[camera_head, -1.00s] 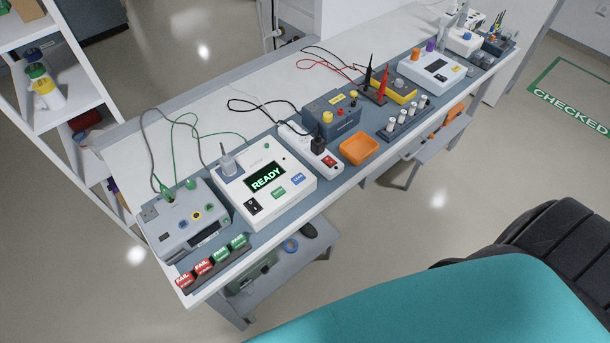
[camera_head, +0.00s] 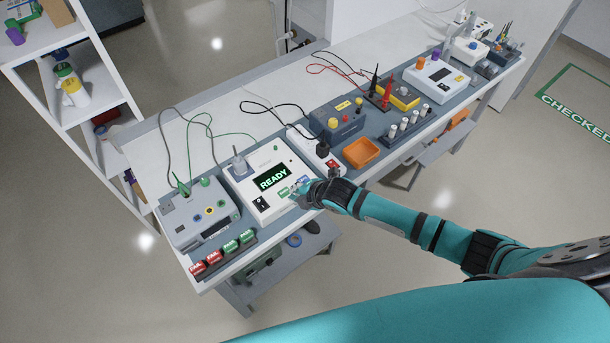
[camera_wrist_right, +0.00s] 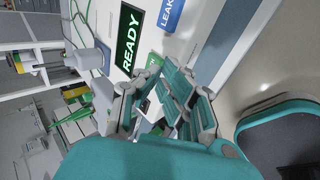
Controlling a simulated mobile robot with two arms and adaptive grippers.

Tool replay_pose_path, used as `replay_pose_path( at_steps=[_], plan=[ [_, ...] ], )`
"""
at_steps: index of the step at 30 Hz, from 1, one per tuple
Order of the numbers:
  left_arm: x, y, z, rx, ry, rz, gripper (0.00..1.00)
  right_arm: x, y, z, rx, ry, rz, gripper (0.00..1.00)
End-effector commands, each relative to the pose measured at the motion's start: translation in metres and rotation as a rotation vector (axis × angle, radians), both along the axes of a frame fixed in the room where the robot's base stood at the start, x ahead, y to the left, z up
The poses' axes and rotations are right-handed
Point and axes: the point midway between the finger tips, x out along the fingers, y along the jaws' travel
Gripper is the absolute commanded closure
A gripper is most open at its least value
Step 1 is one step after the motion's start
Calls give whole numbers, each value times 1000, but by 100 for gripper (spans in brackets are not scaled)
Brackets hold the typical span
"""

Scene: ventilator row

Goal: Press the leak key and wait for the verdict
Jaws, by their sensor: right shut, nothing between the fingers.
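The white tester (camera_head: 243,185) stands on the bench mat, and its dark display (camera_head: 273,178) reads READY in green. A green key (camera_head: 284,192) and a blue key (camera_head: 304,181) sit on its front right. In the right wrist view the blue key (camera_wrist_right: 171,14) shows the letters LEAK, partly cut off by the frame's top, and the green key (camera_wrist_right: 153,63) is partly hidden by my fingers. My right gripper (camera_head: 299,194) is shut and empty, just in front of the keys. I cannot tell whether it touches the tester. My left gripper is out of view.
A grey device (camera_head: 199,214) with cables stands left of the tester. Red FAIL and green tags (camera_head: 222,252) lie in front of it. A power strip (camera_head: 308,143) and an orange tray (camera_head: 361,152) are to the right. Shelving (camera_head: 60,55) stands at the far left.

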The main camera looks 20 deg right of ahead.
Motion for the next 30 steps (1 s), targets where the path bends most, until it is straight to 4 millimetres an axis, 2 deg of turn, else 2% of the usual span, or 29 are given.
replay_pose_path(
  at_steps=[1, 3, 6, 9, 15, 25, 30],
  plan=[
    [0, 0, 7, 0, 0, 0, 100, 17, -6, 24, -77, -64, 100, 100],
    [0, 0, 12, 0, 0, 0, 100, 32, -12, 46, -183, -136, 241, 100],
    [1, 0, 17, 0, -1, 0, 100, 47, -24, 71, -321, -220, 406, 100],
    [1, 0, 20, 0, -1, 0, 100, 57, -34, 87, -420, -275, 516, 100],
    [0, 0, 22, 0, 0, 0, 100, 64, -44, 99, -507, -318, 611, 100],
    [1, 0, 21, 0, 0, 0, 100, 64, -44, 98, -510, -319, 615, 100],
    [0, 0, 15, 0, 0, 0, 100, 64, -44, 91, -509, -319, 614, 100]
  ],
)
